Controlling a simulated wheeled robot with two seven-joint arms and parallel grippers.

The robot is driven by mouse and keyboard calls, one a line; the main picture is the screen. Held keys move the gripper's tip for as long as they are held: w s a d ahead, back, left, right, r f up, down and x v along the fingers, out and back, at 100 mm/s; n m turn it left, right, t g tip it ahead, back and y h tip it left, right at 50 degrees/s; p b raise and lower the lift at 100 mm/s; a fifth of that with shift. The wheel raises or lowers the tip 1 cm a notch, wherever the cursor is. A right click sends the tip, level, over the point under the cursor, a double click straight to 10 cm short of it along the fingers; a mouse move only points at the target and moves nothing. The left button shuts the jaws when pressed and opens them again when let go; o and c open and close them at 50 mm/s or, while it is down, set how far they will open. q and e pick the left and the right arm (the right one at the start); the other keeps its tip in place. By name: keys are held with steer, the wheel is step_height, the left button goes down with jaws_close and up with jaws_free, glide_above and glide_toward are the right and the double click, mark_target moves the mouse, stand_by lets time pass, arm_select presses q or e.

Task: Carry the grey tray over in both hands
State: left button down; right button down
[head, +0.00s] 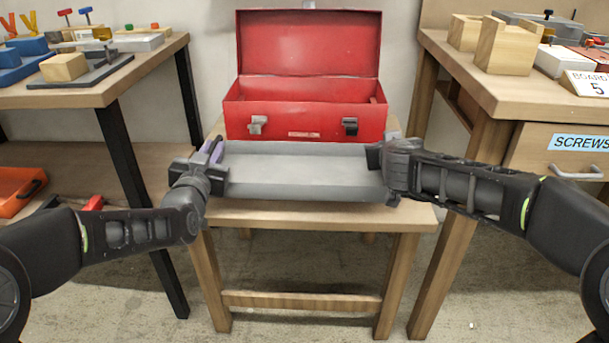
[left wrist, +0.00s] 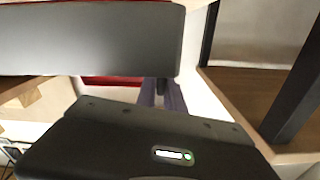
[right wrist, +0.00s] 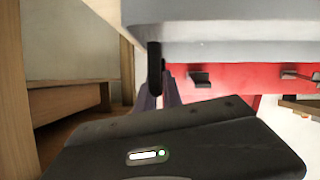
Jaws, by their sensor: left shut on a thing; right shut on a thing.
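The grey tray (head: 300,172) is level in front of the red toolbox, over the small wooden table. My left gripper (head: 210,157) is shut on the tray's left end and my right gripper (head: 385,160) is shut on its right end. The tray looks empty. The tray's grey side also shows in the left wrist view (left wrist: 90,40) and in the right wrist view (right wrist: 230,30). The fingertips are partly hidden in the head view. I cannot tell whether the tray touches the table.
The open red toolbox (head: 305,116) stands on the small wooden table (head: 320,217), close behind the tray. A left workbench (head: 90,95) holds blocks and tools. A right workbench (head: 470,85) holds wooden blocks and has a drawer marked SCREWS (head: 565,150). Bare floor lies in front.

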arm_select(q)
steer(key=shift+w+a+r, duration=0.15)
steer(key=shift+w+a, duration=0.1)
arm_select(e)
steer(key=shift+w+d+r, duration=0.15)
steer(key=shift+w+d, duration=0.1)
steer(key=shift+d, duration=0.2)
arm_select(q)
steer(key=shift+s, duration=0.1)
arm_select(e)
steer(key=shift+s, duration=0.1)
